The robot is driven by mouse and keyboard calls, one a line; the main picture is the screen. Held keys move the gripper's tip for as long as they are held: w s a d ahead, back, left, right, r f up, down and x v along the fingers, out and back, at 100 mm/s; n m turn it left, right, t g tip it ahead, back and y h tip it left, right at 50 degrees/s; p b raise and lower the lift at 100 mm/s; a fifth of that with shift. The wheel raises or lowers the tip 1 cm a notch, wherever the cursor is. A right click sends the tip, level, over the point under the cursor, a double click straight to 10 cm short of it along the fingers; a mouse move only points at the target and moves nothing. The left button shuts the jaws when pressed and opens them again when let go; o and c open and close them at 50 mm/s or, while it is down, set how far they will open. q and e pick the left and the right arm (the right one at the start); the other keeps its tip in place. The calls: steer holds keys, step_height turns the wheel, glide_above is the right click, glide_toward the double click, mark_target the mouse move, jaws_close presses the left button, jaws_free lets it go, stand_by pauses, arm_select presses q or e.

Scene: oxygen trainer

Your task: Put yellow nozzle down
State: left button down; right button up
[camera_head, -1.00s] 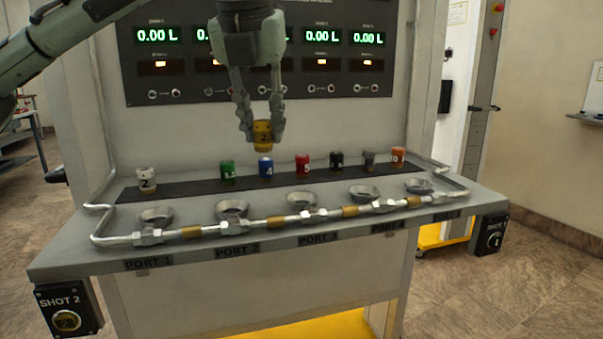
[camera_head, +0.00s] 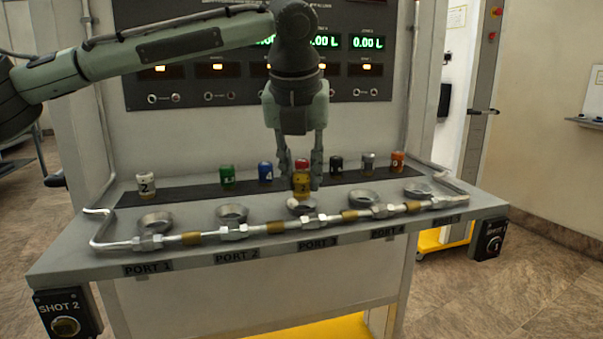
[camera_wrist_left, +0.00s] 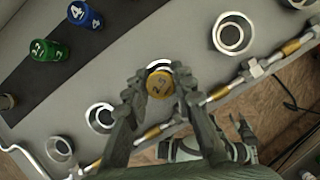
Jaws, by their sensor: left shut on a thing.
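The yellow nozzle (camera_head: 301,184) is held upright between the fingertips of my left gripper (camera_head: 301,172), which is shut on it. It is at the middle port ring (camera_head: 300,206), above the PORT 3 label. In the left wrist view the yellow nozzle (camera_wrist_left: 160,85) sits between the two fingers (camera_wrist_left: 159,88) and covers most of that ring, with a bright rim showing behind it. I cannot tell whether the nozzle touches the ring. My right gripper is not seen in the head view.
Green (camera_head: 227,174), blue (camera_head: 265,171), red (camera_head: 302,163), black (camera_head: 336,165), grey (camera_head: 368,161) and orange (camera_head: 398,160) nozzles stand on the dark strip, with a white one (camera_head: 147,185) at left. Other port rings (camera_head: 232,213) are empty. A pipe (camera_head: 250,231) runs along the front.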

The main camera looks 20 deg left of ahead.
arm_select(q)
steer(key=shift+f, duration=0.15)
steer(key=shift+f, duration=0.45)
steer(key=c, duration=1.3)
jaws_free()
steer(key=shift+r, duration=0.5)
steer(key=v, duration=1.2)
steer(key=shift+r, duration=0.15)
